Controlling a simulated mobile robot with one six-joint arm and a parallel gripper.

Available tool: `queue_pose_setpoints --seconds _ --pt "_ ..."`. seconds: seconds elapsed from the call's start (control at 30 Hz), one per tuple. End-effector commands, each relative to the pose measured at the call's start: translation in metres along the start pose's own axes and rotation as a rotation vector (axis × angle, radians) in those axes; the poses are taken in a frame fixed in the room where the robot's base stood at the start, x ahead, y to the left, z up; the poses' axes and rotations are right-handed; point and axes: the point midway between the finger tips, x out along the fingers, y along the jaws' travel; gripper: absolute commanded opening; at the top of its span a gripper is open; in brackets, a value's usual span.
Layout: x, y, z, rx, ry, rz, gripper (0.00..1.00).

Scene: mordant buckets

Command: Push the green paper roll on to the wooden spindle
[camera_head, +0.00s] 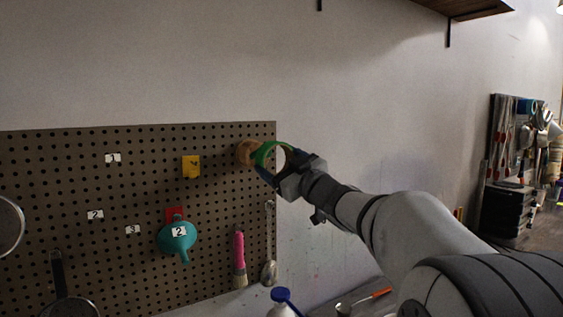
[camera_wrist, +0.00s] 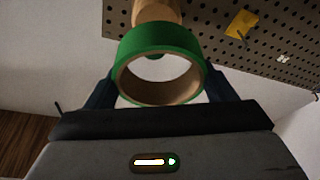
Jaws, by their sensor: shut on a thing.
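The green paper roll (camera_wrist: 150,38) is a short ring with a pale brown core. My gripper (camera_wrist: 158,84) is shut on it, one dark finger on each side. In the head view the roll (camera_head: 262,151) is at the pegboard's upper right corner, in front of my gripper (camera_head: 279,164). The wooden spindle (camera_head: 245,152) shows just left of the roll, on the board. In the wrist view the spindle (camera_wrist: 157,11) stands beyond the roll's far edge, roughly in line with it. The roll's wall hides the spindle's near end, so I cannot tell whether it enters the core.
The pegboard (camera_head: 140,195) carries a yellow holder (camera_head: 191,167), a teal funnel (camera_head: 177,238), a pink-handled brush (camera_head: 239,258) and a pan (camera_head: 68,305). A blue-capped bottle (camera_head: 283,303) stands below. The wall right of the board is bare.

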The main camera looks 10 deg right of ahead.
Motion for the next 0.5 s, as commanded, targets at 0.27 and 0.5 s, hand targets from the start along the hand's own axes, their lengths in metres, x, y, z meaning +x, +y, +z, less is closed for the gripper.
queue_pose_setpoints --seconds 0.27,0.5 --pt "-0.002 0.002 0.002 -0.002 -0.004 0.003 0.53" --pt "0.013 0.003 0.007 -0.001 -0.005 0.003 0.53"
